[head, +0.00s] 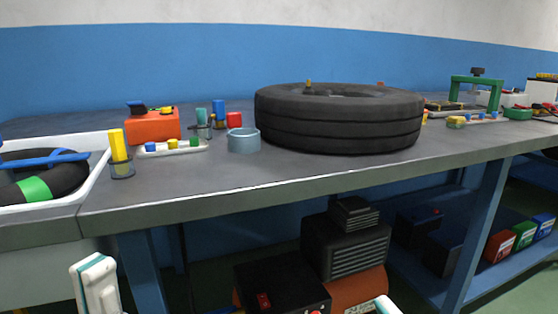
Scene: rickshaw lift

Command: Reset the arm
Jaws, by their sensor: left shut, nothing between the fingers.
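My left gripper (95,282) shows at the bottom left, white with teal edges. It is shut and empty, in front of and below the workbench's front edge. A small white tip of my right gripper (385,306) shows at the bottom edge, right of centre. Too little of it is in view to tell whether it is open or shut. Both appear clear of the bench top.
A grey workbench (250,183) carries a black tire (338,127), a grey-blue cup (243,140), an orange toolbox (152,126) and a green clamp (477,85). A white basin (97,170) sits at left. A black compressor (345,246) stands below.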

